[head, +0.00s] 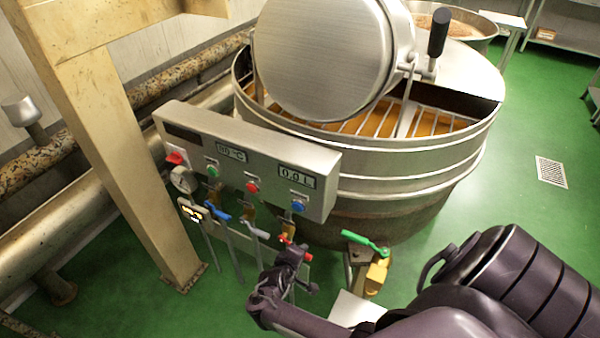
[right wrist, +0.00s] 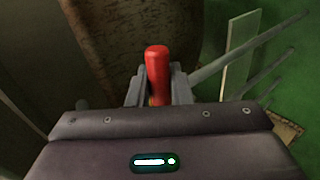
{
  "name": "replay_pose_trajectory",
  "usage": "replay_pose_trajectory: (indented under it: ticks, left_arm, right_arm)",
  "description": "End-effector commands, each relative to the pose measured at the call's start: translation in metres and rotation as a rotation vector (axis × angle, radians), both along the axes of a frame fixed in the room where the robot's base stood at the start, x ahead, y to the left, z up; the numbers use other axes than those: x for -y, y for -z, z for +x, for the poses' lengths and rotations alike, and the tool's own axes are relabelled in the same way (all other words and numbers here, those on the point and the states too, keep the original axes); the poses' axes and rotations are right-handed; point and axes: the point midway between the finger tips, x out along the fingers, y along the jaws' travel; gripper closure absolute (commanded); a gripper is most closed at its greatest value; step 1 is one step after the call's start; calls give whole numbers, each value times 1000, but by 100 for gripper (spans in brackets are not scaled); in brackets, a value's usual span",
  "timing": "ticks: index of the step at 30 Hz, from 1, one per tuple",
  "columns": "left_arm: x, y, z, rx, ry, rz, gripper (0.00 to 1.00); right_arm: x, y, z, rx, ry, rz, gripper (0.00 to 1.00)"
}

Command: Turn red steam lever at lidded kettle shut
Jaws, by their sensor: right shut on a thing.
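The red steam lever (head: 306,257) shows as a small bit of red at my right gripper (head: 292,252), below the panel's right end. In the right wrist view the red lever grip (right wrist: 157,72) stands between the two fingers of my right gripper (right wrist: 155,92), which is shut on it. The rest of the lever is hidden by the gripper. My left gripper is not in view.
Blue and grey levers (head: 219,214) hang below the panel, left of my right gripper. A green-handled valve (head: 365,243) is close on its right. A beige post (head: 120,150) stands at left. Green floor (head: 540,220) is clear at right.

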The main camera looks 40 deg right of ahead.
Motion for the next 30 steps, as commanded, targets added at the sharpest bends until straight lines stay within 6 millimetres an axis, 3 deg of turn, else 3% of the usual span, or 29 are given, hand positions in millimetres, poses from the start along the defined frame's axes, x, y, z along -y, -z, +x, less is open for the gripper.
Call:
replay_pose_trajectory:
  ticks: [23,24,28,30]
  left_arm:
    - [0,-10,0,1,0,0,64]
    - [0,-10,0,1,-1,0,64]
    - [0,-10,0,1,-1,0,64]
    - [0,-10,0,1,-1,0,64]
  right_arm:
    - [0,-9,1,-93,-2,-41,100]
    - [0,-9,1,-93,-2,-41,79]
    - [0,-9,1,-93,-2,-41,62]
    - [0,-9,1,-94,-2,-40,62]
